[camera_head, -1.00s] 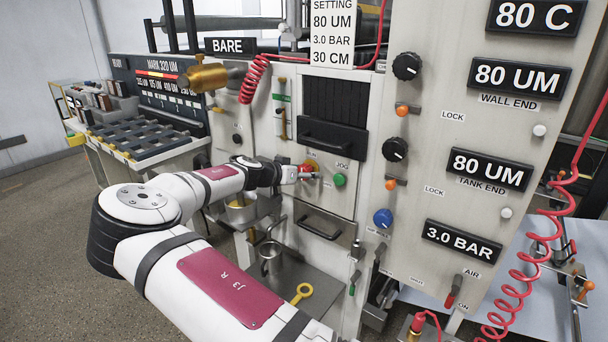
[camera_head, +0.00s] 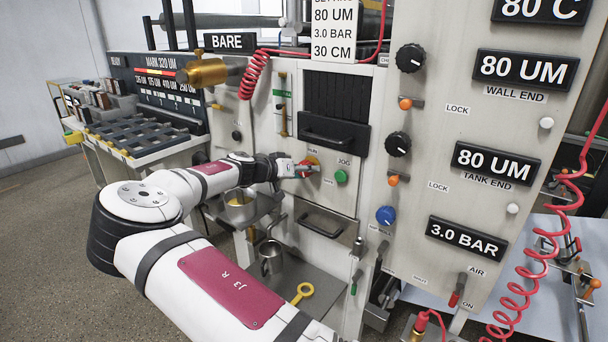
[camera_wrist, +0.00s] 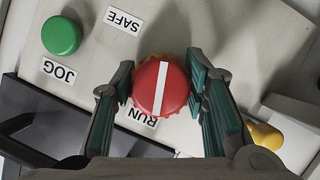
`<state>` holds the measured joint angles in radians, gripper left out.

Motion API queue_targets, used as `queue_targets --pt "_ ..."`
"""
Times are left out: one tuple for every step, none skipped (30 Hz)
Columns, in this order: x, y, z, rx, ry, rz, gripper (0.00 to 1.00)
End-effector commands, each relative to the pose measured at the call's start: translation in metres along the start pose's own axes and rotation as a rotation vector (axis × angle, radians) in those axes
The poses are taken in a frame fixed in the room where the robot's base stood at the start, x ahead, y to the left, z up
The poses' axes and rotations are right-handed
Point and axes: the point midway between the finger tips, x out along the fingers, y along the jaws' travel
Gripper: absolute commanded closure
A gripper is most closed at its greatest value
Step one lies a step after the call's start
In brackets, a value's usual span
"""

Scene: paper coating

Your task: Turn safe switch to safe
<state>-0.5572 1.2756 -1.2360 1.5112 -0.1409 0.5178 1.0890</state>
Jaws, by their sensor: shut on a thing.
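The safe switch is a round red knob with a white stripe (camera_wrist: 174,91) on the grey panel. In the wrist view the stripe runs almost upright, its lower end beside the RUN label (camera_wrist: 142,116). The SAFE label (camera_wrist: 123,21) lies up and to the left. My gripper (camera_wrist: 161,95) is shut on the knob, one finger on each side. In the head view my gripper (camera_head: 310,168) reaches the panel from the left and partly covers the red knob (camera_head: 312,160).
A green button (camera_head: 341,177) sits right of the knob beside the JOG label (camera_head: 344,161). A black handle (camera_head: 326,139) is above and a drawer handle (camera_head: 320,226) below. A yellow object (camera_wrist: 263,136) shows near the right finger in the wrist view.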

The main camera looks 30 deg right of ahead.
Motion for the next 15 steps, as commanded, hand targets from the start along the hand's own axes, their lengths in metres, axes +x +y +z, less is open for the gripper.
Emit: queue_targets --pt "0.0007 -0.0025 0.0006 -0.038 0.002 0.015 0.87" --pt "0.0007 -0.0021 0.0008 -0.066 0.001 0.027 0.87" --pt "0.0006 -0.0023 0.0008 -0.101 0.001 0.040 0.87" --pt "0.0005 -0.0022 0.0006 -0.127 0.002 0.052 0.87" --pt "0.0004 -0.0023 0.0005 -0.154 0.002 0.062 0.87" --pt "0.0004 -0.0019 0.0007 -0.189 0.002 0.077 0.87" --pt "0.0004 -0.0018 0.0005 -0.216 0.002 0.088 0.87" --pt "0.0003 -0.0017 0.0006 -0.242 0.002 0.099 0.87" --pt "0.0003 -0.0018 0.0002 -0.278 0.003 0.113 0.87" --pt "0.0003 -0.0014 0.0003 -0.304 0.002 0.125 0.87" --pt "0.0004 -0.0013 0.0002 -0.330 0.002 0.136 0.87" --pt "0.0004 -0.0008 0.0002 -0.366 0.002 0.151 0.87" --pt "0.0005 -0.0010 0.0001 -0.392 0.002 0.161 0.87" --pt "0.0004 -0.0010 -0.0001 -0.419 0.003 0.172 0.87" --pt "0.0004 -0.0008 0.0001 -0.454 0.002 0.187 0.87"
